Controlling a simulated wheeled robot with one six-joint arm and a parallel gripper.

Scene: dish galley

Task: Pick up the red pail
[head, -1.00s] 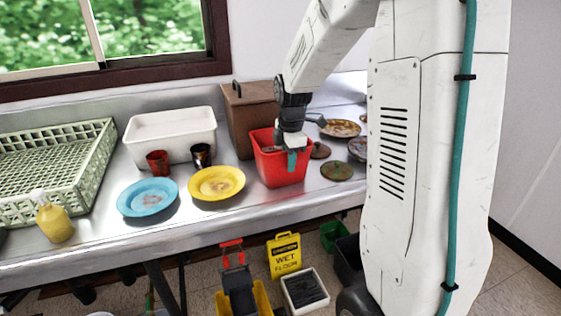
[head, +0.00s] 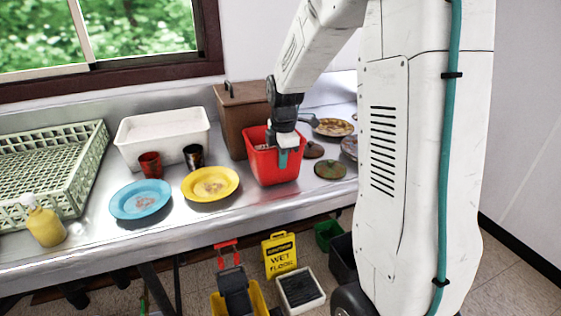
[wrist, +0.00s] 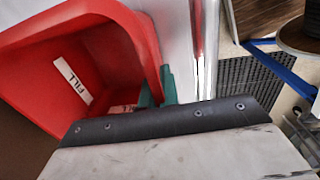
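The red pail (head: 275,168) stands on the steel counter, right of the yellow plate and in front of a brown box. My gripper (head: 289,157) is at the pail's near rim, pointing down, with a teal finger in front of the wall. In the wrist view the pail (wrist: 110,40) fills the upper left, with a white "FILL" label inside. There my gripper (wrist: 158,90) has teal fingertips on both sides of the pail's wall, close against it, so it looks shut on the rim. I see no clear gap between the pail's base and the counter.
The yellow plate (head: 210,183) and blue plate (head: 141,200) lie left of the pail. The brown box (head: 243,112) stands close behind it. Brown lids (head: 330,169) lie to its right. A wet floor sign (head: 280,255) and bins stand below the counter.

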